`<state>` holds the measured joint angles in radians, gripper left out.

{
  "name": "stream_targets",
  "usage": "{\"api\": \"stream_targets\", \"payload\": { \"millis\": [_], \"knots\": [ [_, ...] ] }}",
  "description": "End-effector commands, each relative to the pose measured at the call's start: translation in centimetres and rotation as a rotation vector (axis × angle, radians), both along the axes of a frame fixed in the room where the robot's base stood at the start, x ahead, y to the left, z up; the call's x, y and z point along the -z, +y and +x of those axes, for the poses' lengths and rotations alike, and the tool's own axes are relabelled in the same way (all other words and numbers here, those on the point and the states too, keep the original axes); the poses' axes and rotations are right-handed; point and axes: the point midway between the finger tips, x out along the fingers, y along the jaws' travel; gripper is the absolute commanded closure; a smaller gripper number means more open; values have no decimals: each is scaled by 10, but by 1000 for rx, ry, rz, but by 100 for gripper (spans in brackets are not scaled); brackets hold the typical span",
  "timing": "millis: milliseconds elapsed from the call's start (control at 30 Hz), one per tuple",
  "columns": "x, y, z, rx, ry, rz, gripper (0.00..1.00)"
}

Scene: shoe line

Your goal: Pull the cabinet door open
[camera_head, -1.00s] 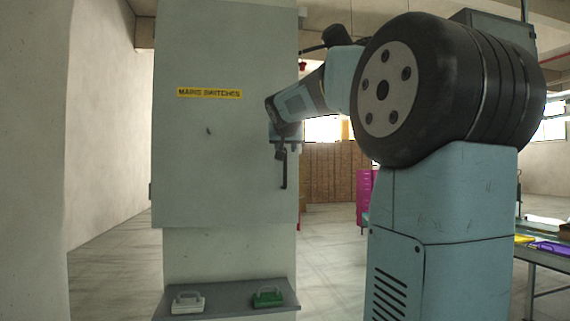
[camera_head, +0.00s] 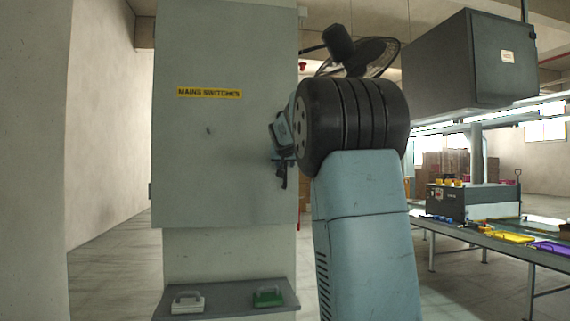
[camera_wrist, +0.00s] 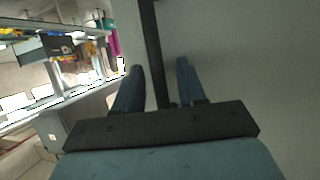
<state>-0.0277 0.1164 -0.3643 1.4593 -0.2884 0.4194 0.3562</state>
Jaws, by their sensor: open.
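The grey-green cabinet (camera_head: 225,150) with a yellow "MAINS SWITCHES" label (camera_head: 209,93) stands left of centre in the head view. Its door looks shut. The dark bar handle (camera_head: 283,181) is at the door's right edge, partly hidden by my gripper (camera_head: 281,158). In the wrist view, the handle (camera_wrist: 152,45) runs between the two blue fingers of my gripper (camera_wrist: 160,65). The fingers are open, one on each side of the bar, with gaps visible. The door face (camera_wrist: 245,60) fills the right of that view.
A shelf below the cabinet holds a white-handled item (camera_head: 187,302) and a green one (camera_head: 267,297). A work line (camera_head: 500,240) with trays runs at the right. A dark box (camera_head: 470,62) hangs above it. Floor is open left of the cabinet.

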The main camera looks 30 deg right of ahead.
Motion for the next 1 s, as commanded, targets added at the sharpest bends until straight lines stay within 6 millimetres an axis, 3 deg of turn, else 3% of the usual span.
{"api": "stream_targets", "payload": {
  "millis": [300,700,1000],
  "knots": [
    [1,-1,1,0,0,0,62],
    [0,-1,1,0,0,0,100],
    [0,-1,1,0,0,0,100]
  ]
}}
